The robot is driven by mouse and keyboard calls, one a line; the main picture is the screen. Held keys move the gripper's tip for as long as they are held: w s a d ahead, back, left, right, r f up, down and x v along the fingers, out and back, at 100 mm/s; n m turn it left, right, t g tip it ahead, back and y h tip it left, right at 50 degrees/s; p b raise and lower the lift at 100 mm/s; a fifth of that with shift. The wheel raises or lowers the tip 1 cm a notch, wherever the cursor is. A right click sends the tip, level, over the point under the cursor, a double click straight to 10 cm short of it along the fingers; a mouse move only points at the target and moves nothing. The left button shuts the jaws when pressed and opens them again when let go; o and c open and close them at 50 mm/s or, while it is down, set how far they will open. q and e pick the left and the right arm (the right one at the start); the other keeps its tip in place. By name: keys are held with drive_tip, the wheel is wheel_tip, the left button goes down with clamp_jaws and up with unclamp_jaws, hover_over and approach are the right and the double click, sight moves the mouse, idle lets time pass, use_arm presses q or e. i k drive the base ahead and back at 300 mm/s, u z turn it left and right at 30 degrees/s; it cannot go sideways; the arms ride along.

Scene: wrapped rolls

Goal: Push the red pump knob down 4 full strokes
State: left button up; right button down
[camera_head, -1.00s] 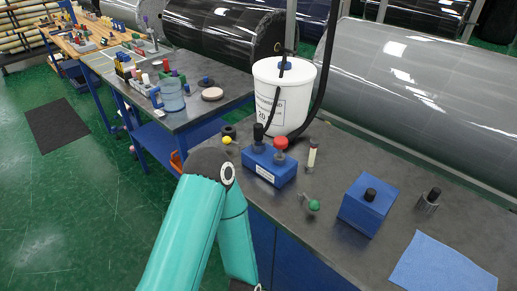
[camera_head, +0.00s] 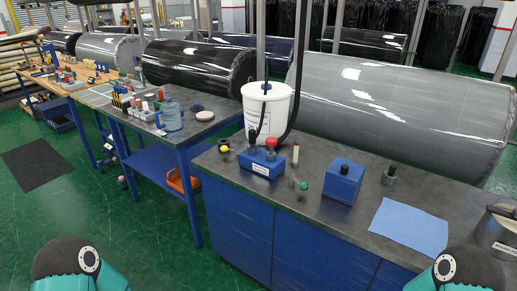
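The red pump knob (camera_head: 271,142) sits on top of a blue pump block (camera_head: 263,164) with a white label, on the grey workbench. A black knob (camera_head: 251,137) stands on the same block, left of the red one. The red knob stands raised above the block. Only elbow parts of my two teal arms show at the bottom left and bottom right corners. Both grippers are out of the picture, and nothing of mine touches the block.
A white bucket (camera_head: 269,110) with a black hose stands behind the block. A blue box with a black knob (camera_head: 343,181), a green-topped part (camera_head: 303,187) and a blue cloth (camera_head: 409,228) lie to the right. A metal can (camera_head: 497,232) is at the right edge.

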sight(270, 141)
drive_tip(key=u, duration=0.45)
drive_tip(key=i, duration=1.35)
drive_tip(key=u, duration=0.1)
